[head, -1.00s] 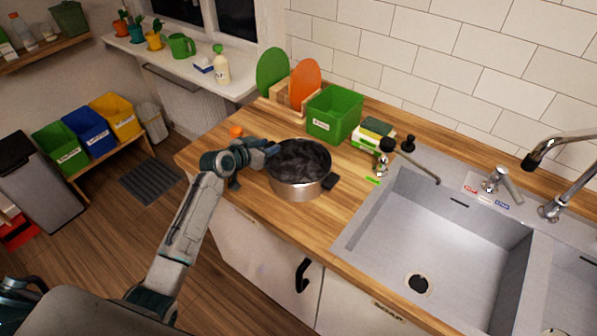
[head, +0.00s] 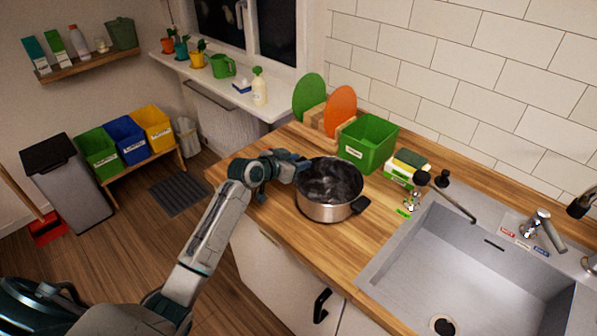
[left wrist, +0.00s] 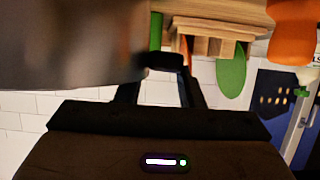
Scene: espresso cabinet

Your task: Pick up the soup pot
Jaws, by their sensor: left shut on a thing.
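The soup pot (head: 327,211) is a steel pot with a dark inside and black side handles, at the counter's left part in the head view. I cannot tell whether its base touches the wood. My left gripper (head: 298,170) reaches it from the left and is shut on its left handle, which the fingers mostly hide. In the left wrist view the pot (left wrist: 65,45) is a blurred grey wall at upper left, with the black handle (left wrist: 165,62) between my left fingertips (left wrist: 160,85). My right gripper is not in view.
Behind the pot stand a green bin (head: 369,144), green and orange boards (head: 341,110) in a wooden rack, and a sponge stack (head: 404,167). The sink (head: 455,260) lies to the right. Some bare counter (head: 372,228) lies between pot and sink.

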